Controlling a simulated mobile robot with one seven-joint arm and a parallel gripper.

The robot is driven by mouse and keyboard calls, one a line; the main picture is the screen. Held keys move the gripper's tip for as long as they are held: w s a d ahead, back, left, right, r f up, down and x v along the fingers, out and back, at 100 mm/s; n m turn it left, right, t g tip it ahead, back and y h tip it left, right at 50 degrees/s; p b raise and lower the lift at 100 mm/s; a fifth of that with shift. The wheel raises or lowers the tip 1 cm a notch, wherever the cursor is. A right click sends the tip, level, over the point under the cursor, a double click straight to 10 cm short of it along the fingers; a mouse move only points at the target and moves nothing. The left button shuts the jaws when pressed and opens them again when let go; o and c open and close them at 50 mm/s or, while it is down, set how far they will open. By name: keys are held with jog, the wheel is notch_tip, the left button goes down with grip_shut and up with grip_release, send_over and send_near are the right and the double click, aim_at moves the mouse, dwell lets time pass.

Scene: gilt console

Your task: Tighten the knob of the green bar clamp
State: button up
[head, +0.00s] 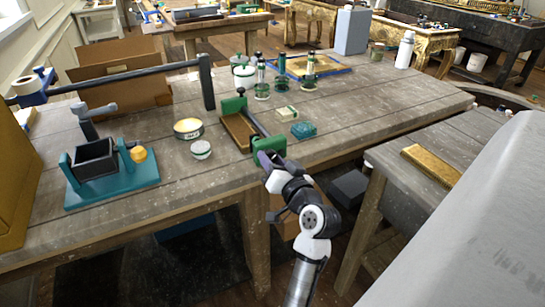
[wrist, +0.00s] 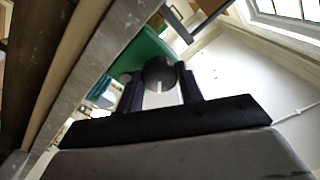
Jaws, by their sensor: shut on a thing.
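The green bar clamp (head: 268,147) lies near the front edge of the wooden workbench, its dark bar running back to a second green jaw (head: 233,105). A brown wooden piece (head: 239,131) lies between the jaws, beside the bar. My gripper (head: 267,159) is at the clamp's near end, at the bench edge. In the wrist view the dark round knob (wrist: 158,73) with a pale mark sits between my two fingers, which are shut on it. The green jaw (wrist: 143,50) is right behind the knob. In the head view my gripper hides the knob.
A teal stand with a dark box (head: 95,160) is at the left. A yellow-rimmed tin (head: 188,129), a small round tin (head: 201,149), a pale block (head: 286,113) and a teal piece (head: 303,130) lie near the clamp.

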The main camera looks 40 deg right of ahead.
jog(key=shift+m+p, duration=0.35)
jog(key=shift+m, duration=0.45)
jog(key=shift+s+f, duration=0.1)
jog(key=shift+f, duration=0.05)
jog(key=o, duration=1)
jog(key=b+v, duration=0.3)
jog(key=v, duration=1.1)
jog(key=shift+b, duration=0.35)
jog(key=shift+a, duration=0.1)
